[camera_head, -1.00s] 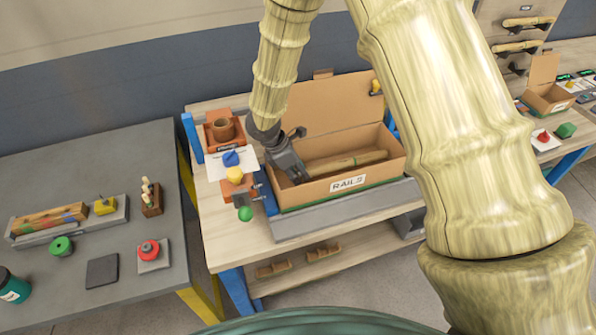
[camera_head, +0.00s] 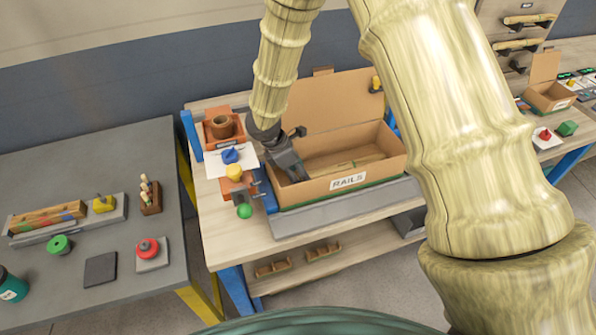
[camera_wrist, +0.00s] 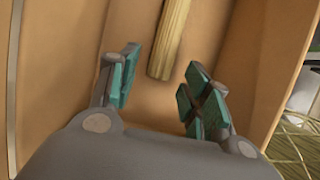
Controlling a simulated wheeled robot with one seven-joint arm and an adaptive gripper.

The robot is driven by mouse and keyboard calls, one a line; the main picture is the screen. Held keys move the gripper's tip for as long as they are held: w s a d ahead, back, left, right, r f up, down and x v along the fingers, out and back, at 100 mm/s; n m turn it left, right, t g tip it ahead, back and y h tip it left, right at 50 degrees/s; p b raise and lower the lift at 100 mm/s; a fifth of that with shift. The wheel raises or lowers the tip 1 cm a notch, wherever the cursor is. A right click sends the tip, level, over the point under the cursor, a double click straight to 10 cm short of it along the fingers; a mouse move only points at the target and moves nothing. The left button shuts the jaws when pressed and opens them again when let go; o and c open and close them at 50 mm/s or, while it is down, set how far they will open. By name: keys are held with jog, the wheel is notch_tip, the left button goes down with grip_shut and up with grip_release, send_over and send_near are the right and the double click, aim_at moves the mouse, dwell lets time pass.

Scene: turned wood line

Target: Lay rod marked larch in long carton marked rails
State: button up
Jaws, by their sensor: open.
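The long carton marked RAILS (camera_head: 312,189) stands open on the wooden bench, with its lid raised at the back. A pale, ribbed wooden rod (camera_head: 360,161) lies low inside it, along its length, partly hidden by the front wall. I cannot read any mark on the rod. My gripper (camera_head: 298,157) is at the left end of the carton, reaching in over it. In the wrist view, my gripper (camera_wrist: 165,92) has its teal-padded fingers spread apart and empty. The rod (camera_wrist: 170,38) lies on the carton floor beyond the fingertips, apart from them.
A grey table (camera_head: 120,215) with fixtures stands further left. A smaller open carton (camera_head: 550,97) stands at the right.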

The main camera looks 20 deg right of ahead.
jog(key=shift+r, duration=0.1)
jog(key=shift+r+p, duration=0.65)
jog(key=shift+a+r+b, duration=0.25)
jog(key=shift+r+b, duration=0.05)
jog(key=shift+b, duration=0.1)
jog(key=b+v, duration=0.3)
jog(key=v, duration=0.8)
jog(key=shift+b, duration=0.35)
